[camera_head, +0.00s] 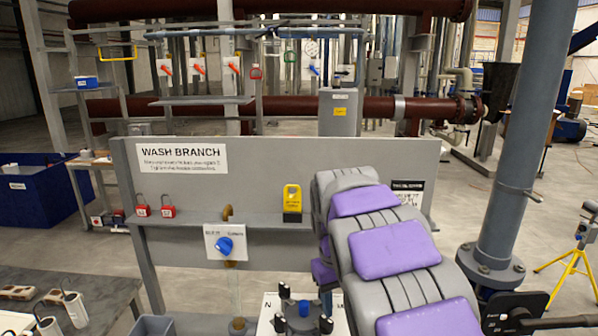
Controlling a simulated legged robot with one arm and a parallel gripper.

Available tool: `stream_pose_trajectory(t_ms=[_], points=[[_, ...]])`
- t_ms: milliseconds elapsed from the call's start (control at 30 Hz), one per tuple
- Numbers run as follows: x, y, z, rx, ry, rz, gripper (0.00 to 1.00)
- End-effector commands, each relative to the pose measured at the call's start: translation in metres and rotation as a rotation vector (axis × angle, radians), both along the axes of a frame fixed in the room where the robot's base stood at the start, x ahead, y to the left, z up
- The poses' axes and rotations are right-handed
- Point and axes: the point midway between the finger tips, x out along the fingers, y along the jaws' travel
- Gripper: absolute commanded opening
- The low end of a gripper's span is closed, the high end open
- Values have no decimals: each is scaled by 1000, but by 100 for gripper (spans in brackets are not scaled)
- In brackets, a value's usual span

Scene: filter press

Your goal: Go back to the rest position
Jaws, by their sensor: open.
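My grey arm with purple pads rises from the bottom edge, right of centre, and leans up and left in front of the wash branch panel (280,170). Its jaws cannot be made out in this view, so my gripper is not seen. The arm covers the right part of the panel and its shelf. No held object shows.
The panel carries a blue knob (224,246), a yellow lock (292,198) and red padlocks (168,211). Below stands a black-knobbed fixture (303,316). A grey bench (75,287) is at left, a thick grey post (524,140) at right. Open floor lies beyond the post.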

Motion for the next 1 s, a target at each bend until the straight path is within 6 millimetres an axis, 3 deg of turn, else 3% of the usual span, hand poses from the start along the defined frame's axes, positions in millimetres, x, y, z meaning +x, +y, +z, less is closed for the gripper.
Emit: stream_pose_trajectory(t_ms=[400,800,1000], points=[[-144,-46,-23,16,28,-196,45],[-291,-57,-85,43,74,-311,45],[-336,-56,-111,49,88,-334,45]])
